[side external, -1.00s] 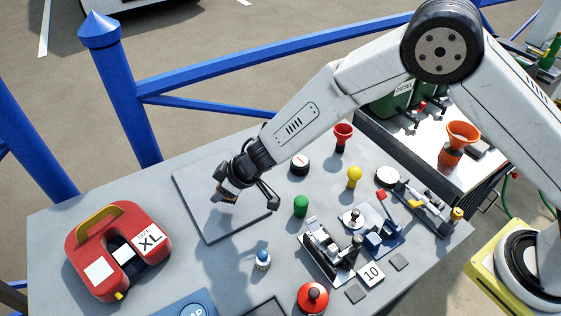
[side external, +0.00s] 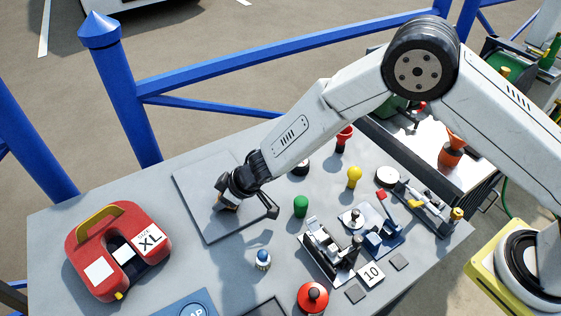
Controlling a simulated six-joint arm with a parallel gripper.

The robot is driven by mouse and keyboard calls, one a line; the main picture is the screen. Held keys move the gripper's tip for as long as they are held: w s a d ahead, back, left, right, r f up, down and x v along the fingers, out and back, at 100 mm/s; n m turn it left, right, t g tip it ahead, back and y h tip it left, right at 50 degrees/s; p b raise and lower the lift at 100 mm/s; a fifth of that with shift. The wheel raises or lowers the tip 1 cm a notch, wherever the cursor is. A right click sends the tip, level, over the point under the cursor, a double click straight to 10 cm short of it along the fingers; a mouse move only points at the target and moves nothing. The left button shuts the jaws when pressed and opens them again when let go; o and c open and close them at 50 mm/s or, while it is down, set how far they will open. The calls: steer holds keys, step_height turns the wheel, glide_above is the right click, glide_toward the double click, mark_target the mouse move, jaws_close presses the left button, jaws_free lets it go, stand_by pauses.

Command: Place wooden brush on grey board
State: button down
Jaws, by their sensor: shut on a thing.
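My gripper (side external: 232,200) is low over the grey board (side external: 196,186), a flat square plate at the table's back left. It is shut on the wooden brush (side external: 229,208), of which only a small brown part shows below the jaws. The jaws and arm hide most of the brush. I cannot tell whether the brush touches the board.
A red XL case (side external: 88,233) stands left of the board. A blue-white piece (side external: 263,259), a green knob (side external: 301,206), a yellow knob (side external: 355,175) and metal clamps (side external: 328,247) are to the right. A blue railing (side external: 125,95) runs behind the table.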

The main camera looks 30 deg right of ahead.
steer(key=shift+c, duration=1.5)
jaws_free()
steer(key=shift+r, duration=0.1)
steer(key=shift+v, duration=0.9)
steer(key=v, duration=1)
